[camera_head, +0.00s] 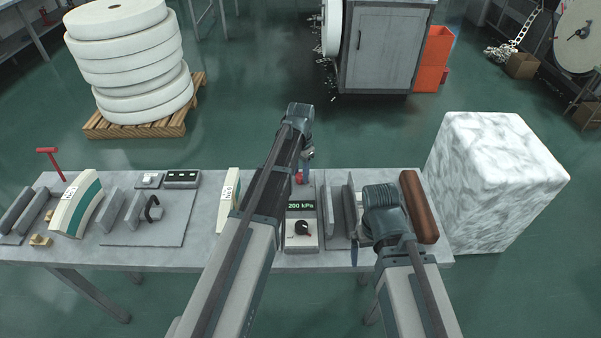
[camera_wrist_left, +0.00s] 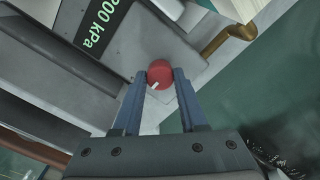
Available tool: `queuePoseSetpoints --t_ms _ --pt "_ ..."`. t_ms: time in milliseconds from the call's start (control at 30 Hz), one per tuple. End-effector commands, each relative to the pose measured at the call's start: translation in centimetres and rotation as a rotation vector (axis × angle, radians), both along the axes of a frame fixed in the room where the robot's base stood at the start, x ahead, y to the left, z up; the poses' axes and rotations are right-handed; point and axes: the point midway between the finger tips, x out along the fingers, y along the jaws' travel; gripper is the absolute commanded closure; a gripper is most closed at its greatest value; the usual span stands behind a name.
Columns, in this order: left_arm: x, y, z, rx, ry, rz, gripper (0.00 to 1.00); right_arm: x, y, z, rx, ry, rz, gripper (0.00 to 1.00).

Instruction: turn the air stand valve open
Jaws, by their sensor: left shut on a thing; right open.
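The air stand (camera_head: 302,243) is a grey box on the bench with a green display (camera_head: 300,205) reading 200 kPa and a black dial (camera_head: 302,228). Its red valve knob (camera_head: 299,178) is at the far end, partly hidden by my left arm. In the left wrist view, the red knob (camera_wrist_left: 160,72) with a white mark sits between the two blue fingers of my left gripper (camera_wrist_left: 160,84), which is shut on it. The left gripper (camera_head: 305,170) shows small in the head view. My right gripper (camera_head: 355,252) is open and empty at the bench's right, mostly hidden by its wrist.
Grey upright plates (camera_head: 350,205) and a brown padded roll (camera_head: 419,207) stand right of the air stand. A white-green curved block (camera_head: 228,200) is left of it. A brass pipe (camera_wrist_left: 228,38) runs near the knob.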

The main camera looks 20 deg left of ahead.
Motion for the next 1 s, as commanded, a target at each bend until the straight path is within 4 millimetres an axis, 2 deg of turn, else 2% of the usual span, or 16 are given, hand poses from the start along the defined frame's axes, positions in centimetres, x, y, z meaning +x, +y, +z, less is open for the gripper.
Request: queuePoseSetpoints --t_ms 367,400,533,567,1000 --pt "0.00 0.00 0.00 0.000 0.000 -0.006 1.00 0.00 0.00 0.00 0.000 0.000 0.000 0.00" --pt "0.00 0.00 0.00 0.000 0.000 -0.006 0.55 0.00 0.00 0.00 0.000 0.000 0.000 0.00" --pt "0.00 0.00 0.00 0.000 0.000 -0.005 0.32 0.00 0.00 0.00 0.000 0.000 0.000 0.00" --pt "0.00 0.00 0.00 0.000 0.000 -0.005 0.28 0.00 0.00 0.00 0.000 0.000 0.000 0.00" --pt "0.00 0.00 0.51 0.000 0.000 -0.004 0.28 0.00 0.00 0.50 0.000 0.000 0.000 0.00"
